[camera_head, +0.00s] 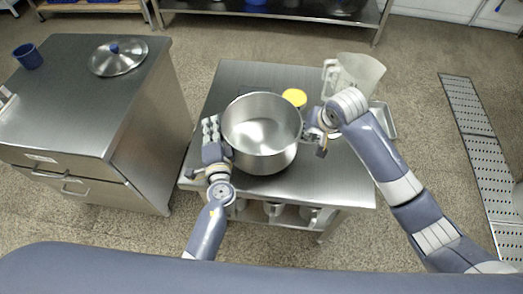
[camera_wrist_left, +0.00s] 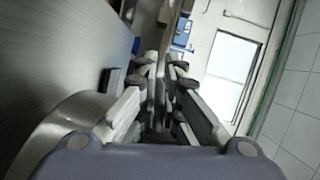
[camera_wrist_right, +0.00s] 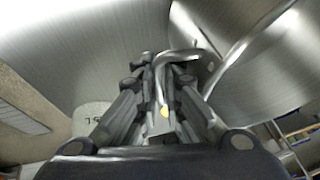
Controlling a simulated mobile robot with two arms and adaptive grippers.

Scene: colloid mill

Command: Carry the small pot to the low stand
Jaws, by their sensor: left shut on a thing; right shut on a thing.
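The small pot (camera_head: 258,155) is an open, empty steel pot, upright over the low steel stand (camera_head: 345,185) in the middle of the head view. I cannot tell whether its base touches the top. My left gripper (camera_head: 214,130) is shut at the pot's left side; the part it grips is hard to see. My right gripper (camera_head: 314,130) is shut on the handle at the pot's right side. In the right wrist view the bent handle (camera_wrist_right: 180,56) runs between the fingers (camera_wrist_right: 160,75), beside the pot's wall. In the left wrist view the fingers (camera_wrist_left: 158,80) are close together.
A yellow round thing (camera_head: 295,97) and a clear jug (camera_head: 356,74) stand behind the pot. A shallow tray (camera_head: 384,120) is at the right. Several containers (camera_head: 275,210) sit below the top. A steel cabinet (camera_head: 70,110) at left bears a lid (camera_head: 118,58) and a blue cup (camera_head: 28,56).

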